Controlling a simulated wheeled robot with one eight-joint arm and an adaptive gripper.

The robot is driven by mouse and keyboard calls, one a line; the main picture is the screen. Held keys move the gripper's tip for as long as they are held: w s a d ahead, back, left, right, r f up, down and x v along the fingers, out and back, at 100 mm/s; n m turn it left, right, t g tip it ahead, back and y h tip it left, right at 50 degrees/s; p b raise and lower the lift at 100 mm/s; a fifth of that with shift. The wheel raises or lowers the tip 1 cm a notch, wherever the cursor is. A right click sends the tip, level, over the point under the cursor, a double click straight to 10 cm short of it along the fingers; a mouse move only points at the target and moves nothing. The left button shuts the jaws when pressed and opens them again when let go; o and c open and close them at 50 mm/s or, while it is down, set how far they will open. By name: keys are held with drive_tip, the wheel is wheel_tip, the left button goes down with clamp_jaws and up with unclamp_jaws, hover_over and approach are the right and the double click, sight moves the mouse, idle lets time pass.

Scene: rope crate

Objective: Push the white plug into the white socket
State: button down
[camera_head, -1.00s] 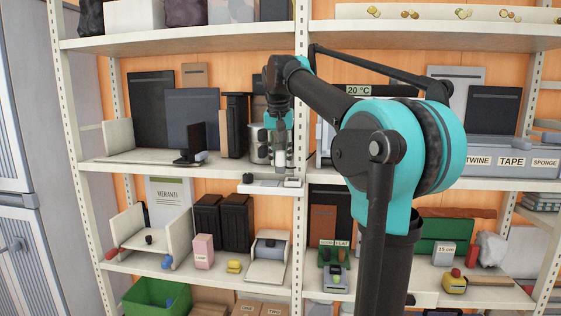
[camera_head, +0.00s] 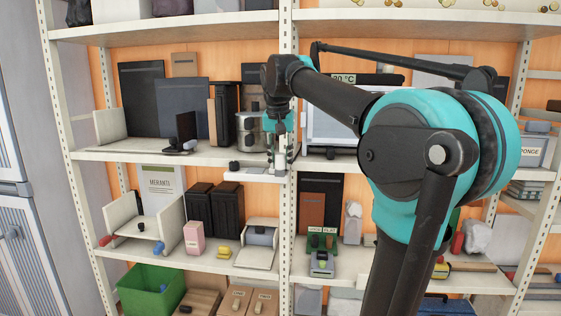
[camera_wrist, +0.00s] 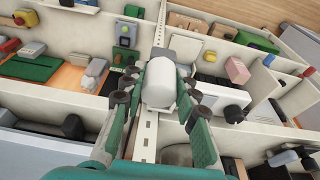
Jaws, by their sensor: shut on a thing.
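The white plug (camera_wrist: 160,82) shows in the wrist view as a pale rounded block between the two green fingers. My gripper (camera_wrist: 161,92) is shut on it. In the head view my gripper (camera_head: 279,166) points down at the right end of a small white ledge (camera_head: 250,177) on the front of the middle shelf. A bit of white shows between the fingers there. I cannot pick out the white socket for sure; the gripper and the plug cover the ledge's right end. I cannot tell whether plug and socket touch.
A black knob-like thing (camera_head: 234,166) sits at the ledge's left end, also in the wrist view (camera_wrist: 233,113). A metal pot (camera_head: 247,130) stands close behind my gripper. A shelf upright (camera_head: 288,215) is beside it. A grey-white object (camera_head: 353,222) stands on the lower shelf.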

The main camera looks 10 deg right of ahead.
drive_tip(key=shift+w+d, duration=0.15)
drive_tip(key=shift+w, duration=1.65)
drive_tip(key=shift+w+d, duration=0.2)
drive_tip(key=shift+w, duration=1.65)
drive_tip(key=shift+w+d, duration=0.15)
drive_tip(key=shift+w, duration=1.65)
drive_tip(key=shift+s+x, duration=0.25)
drive_tip(key=shift+x, duration=0.95)
drive_tip(key=c, duration=1.1)
unclamp_jaws()
drive_tip(key=shift+a+f, duration=0.1)
drive_tip(key=shift+o, duration=0.2)
drive_tip(key=v, duration=1.2)
drive_tip(key=shift+s, duration=0.1)
